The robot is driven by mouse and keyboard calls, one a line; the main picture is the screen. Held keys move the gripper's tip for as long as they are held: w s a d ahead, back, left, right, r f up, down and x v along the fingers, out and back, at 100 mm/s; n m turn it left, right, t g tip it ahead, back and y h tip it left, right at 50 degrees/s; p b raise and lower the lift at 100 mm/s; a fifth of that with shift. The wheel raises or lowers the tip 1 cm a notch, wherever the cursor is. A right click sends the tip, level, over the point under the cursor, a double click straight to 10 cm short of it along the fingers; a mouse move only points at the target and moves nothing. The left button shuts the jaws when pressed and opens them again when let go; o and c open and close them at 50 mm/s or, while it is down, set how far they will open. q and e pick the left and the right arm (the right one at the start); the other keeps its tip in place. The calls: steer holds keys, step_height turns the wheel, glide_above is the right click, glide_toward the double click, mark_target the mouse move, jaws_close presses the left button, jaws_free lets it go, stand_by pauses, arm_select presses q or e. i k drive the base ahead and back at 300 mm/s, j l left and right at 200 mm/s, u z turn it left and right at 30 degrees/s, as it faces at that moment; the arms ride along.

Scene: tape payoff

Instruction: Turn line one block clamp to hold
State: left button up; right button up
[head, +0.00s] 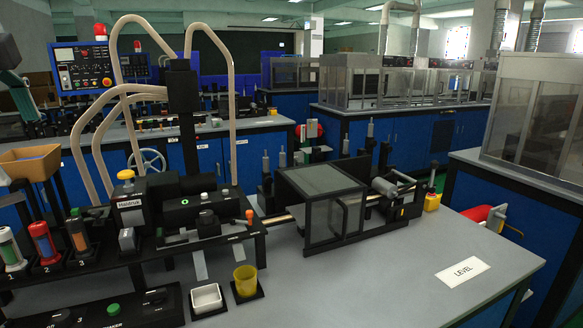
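A black machine unit (160,200) stands on the near bench at centre left. It has a yellow-topped knob (126,175), a grey switch block (127,240), and a black block (190,210) with a small green ring mark. A dark round knob (207,218) and an orange-tipped peg (249,215) sit by this block. I cannot tell which part is the line one block clamp or how it is set; its labels are too small to read. Neither of my grippers can be made out.
A dark-framed clear guard box (325,200) stands right of the unit. A white cup (206,298) and yellow cup (245,280) stand in front. Numbered red and dark cylinders (42,240) line the left. Bare bench lies around the LEVEL card (462,271).

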mark_target(158, 296)
steer(key=k, duration=1.45)
